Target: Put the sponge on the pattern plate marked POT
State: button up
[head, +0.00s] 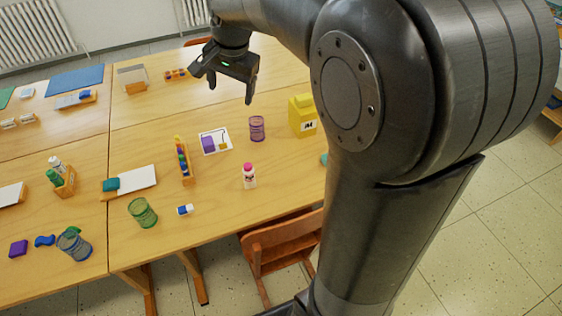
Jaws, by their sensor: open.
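A white plate (222,134) with a small brown-yellow figure lies in the middle of the near table; any lettering is too small to read. A purple block (208,144) rests on its left part. A teal block (111,184) lies at the left end of another white sheet or book. A teal piece (323,159) at the table's right is partly hidden by my arm. I cannot tell for sure which of these is the sponge. My gripper (231,92) is open and empty, above the table and behind the white plate in the picture.
A purple mesh cup (257,128), yellow container (302,116), pink-capped bottle (249,176) and upright bead rack (184,161) stand around the plate. A green mesh cup (143,212) and small blue-white eraser (185,210) are nearer. A chair (282,243) stands at the front edge.

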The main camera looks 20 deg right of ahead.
jog(key=s+d+f+n+t, duration=0.1)
jog(key=s+n, duration=0.3)
jog(key=s, duration=0.8)
jog(key=s+d+n+t, duration=0.1)
jog(key=s+n, duration=0.3)
jog(key=s, duration=0.8)
jog(key=shift+s+d+f+n+t+h, duration=0.2)
jog(key=shift+d+f+n+t+h, duration=0.05)
jog(key=shift+f+n+t+h, duration=0.15)
